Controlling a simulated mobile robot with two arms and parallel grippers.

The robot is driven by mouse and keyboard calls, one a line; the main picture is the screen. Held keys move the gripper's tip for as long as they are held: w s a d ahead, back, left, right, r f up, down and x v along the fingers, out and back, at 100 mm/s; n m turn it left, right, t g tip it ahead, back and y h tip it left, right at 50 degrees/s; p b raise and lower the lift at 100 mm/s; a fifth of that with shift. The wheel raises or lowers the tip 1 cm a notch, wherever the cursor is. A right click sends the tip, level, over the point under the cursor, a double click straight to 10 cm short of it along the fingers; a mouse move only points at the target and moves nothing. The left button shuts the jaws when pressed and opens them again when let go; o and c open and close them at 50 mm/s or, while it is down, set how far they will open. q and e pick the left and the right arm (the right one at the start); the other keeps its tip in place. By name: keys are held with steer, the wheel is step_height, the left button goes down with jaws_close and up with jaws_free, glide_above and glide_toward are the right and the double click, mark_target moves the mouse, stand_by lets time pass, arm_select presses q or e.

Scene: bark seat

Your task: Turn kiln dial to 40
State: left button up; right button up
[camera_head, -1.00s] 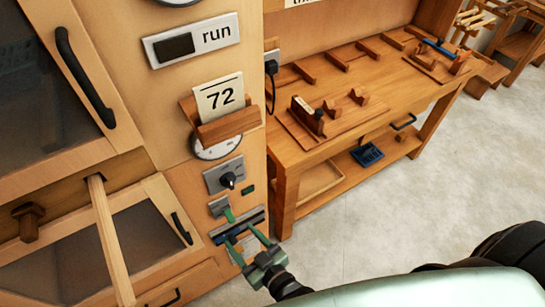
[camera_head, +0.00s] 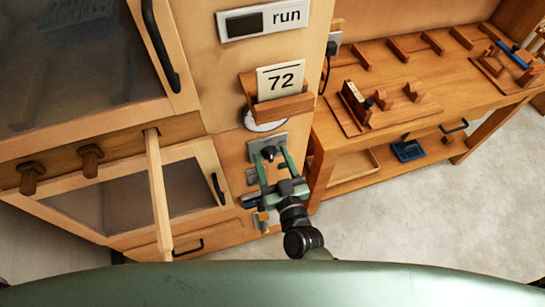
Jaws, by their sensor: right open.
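The kiln dial is a small black knob (camera_head: 268,152) on a grey metal plate (camera_head: 254,151) on the front of the wooden kiln cabinet. My right gripper (camera_head: 274,168) is open, with its two green fingers pointing up at the plate, one on each side just below the knob. I cannot tell whether the fingers touch the plate. The dial's markings are too small to read. My left gripper is out of view.
Above the dial are a round gauge, mostly hidden by a wooden holder with a "72" card (camera_head: 280,82), and a "run" display (camera_head: 262,19). A wooden bar (camera_head: 160,200) juts out at left. A workbench (camera_head: 400,80) stands at right, with open floor before it.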

jaws_close()
steer(key=shift+m, duration=0.6)
steer(key=m, duration=0.4)
steer(key=shift+b, duration=0.35)
steer(key=m+b, duration=0.1)
steer(key=m, duration=0.5)
steer(key=shift+d+f, duration=0.1)
steer(key=shift+d, duration=0.05)
steer(key=shift+m, duration=0.4)
jaws_free()
